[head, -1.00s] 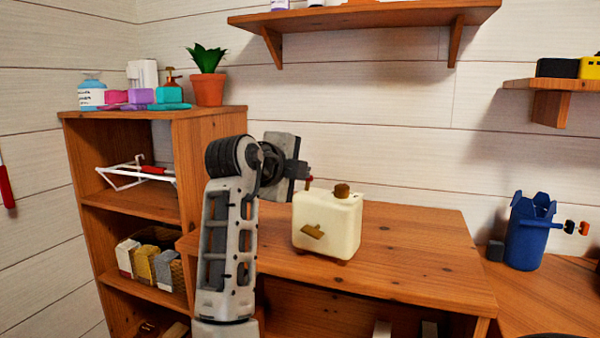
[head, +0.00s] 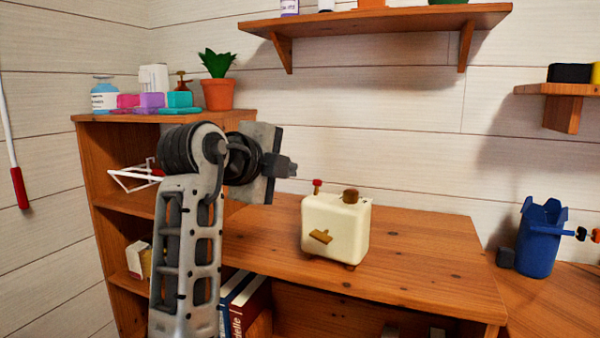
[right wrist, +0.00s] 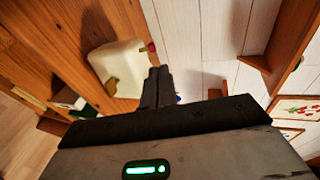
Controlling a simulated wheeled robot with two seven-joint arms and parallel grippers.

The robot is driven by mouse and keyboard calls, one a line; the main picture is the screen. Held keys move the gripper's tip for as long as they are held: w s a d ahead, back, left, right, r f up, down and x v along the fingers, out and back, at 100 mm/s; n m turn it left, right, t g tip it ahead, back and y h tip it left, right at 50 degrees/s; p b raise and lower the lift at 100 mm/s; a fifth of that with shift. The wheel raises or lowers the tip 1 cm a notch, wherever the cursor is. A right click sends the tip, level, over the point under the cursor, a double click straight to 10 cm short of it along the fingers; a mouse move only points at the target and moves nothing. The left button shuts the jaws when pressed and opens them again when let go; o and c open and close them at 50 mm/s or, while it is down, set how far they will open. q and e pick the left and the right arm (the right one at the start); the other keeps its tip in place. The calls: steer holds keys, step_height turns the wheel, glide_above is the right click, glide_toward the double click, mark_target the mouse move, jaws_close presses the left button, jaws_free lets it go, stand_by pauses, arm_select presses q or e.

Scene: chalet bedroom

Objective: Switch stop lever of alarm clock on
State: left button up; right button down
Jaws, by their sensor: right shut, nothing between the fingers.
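The alarm clock (head: 335,228) is a cream box with rounded edges, standing upright on the wooden desk (head: 420,265). It has a small red-tipped lever (head: 317,186) and a brown knob (head: 350,195) on top, and a brass-coloured piece on its face. My right gripper (head: 291,169) is shut and empty, above and left of the clock, apart from the red lever in the head view. In the right wrist view, the shut fingers (right wrist: 156,74) point towards the clock (right wrist: 117,65), with the red lever tip (right wrist: 151,47) just beyond them. My left gripper is not in view.
A wooden shelf unit (head: 95,160) with bottles, coloured boxes and a potted plant (head: 217,93) stands at the left. A wall shelf (head: 380,22) hangs above the clock. A blue container (head: 538,238) stands at the right. The desk right of the clock is clear.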

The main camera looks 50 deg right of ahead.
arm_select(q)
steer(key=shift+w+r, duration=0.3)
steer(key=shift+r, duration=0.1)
arm_select(e)
steer(key=v, duration=0.5)
steer(key=shift+a, duration=0.25)
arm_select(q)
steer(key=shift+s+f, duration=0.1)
